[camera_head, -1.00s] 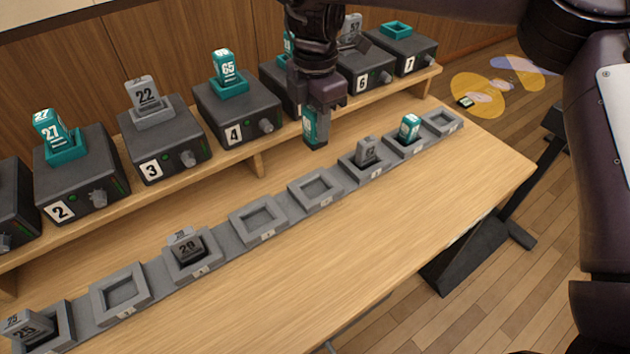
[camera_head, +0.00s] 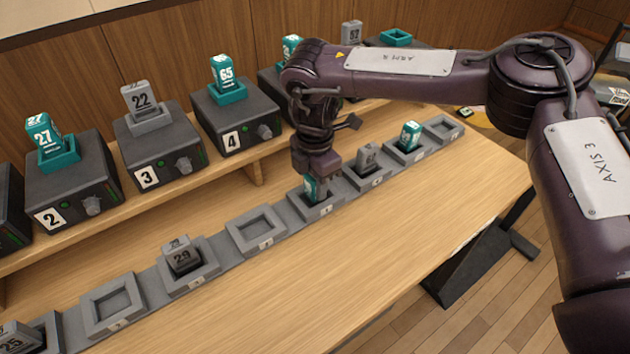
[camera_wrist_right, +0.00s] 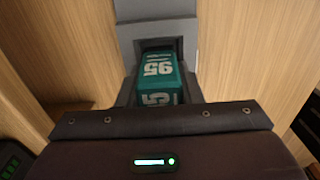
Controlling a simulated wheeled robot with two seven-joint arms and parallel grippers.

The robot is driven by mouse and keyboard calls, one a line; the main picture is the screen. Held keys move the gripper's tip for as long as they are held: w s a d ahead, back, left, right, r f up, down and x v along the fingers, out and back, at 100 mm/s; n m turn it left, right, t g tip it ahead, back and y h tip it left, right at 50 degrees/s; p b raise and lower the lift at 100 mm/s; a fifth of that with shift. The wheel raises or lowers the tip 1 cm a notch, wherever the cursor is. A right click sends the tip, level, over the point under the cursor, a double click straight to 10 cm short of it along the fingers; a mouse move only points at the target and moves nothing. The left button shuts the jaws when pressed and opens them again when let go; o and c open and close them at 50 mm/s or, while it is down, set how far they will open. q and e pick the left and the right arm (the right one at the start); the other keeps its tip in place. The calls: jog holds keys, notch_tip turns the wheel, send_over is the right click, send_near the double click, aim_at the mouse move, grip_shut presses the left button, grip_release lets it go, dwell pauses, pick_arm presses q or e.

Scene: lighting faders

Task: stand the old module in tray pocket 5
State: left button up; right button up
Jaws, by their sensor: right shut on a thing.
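My right gripper (camera_head: 316,172) is shut on a teal module (camera_head: 310,189) with white digits, held upright. It is over the tray pocket fifth from the left (camera_head: 328,207), and the module's lower end appears to be inside the pocket's rim. Whether it touches the pocket floor I cannot tell. In the right wrist view the teal module (camera_wrist_right: 160,72) is seen from above within the grey pocket walls. The fingers themselves are mostly hidden. My left gripper is not in view.
The neighbouring pocket to the right holds a grey module (camera_head: 368,158); beyond it is a teal module (camera_head: 410,135). The pocket to the left (camera_head: 256,230) is empty. Dark numbered boxes with modules, such as box 4 (camera_head: 232,115), line the raised shelf behind. The front tabletop is clear.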

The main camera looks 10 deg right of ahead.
jog(key=shift+f, duration=0.15)
jog(key=o, duration=1)
notch_tip(320, 180, up, 8)
jog(key=shift+r, duration=0.1)
notch_tip(320, 180, up, 4)
jog(key=shift+r+p, duration=0.15)
jog(key=shift+p, duration=0.55)
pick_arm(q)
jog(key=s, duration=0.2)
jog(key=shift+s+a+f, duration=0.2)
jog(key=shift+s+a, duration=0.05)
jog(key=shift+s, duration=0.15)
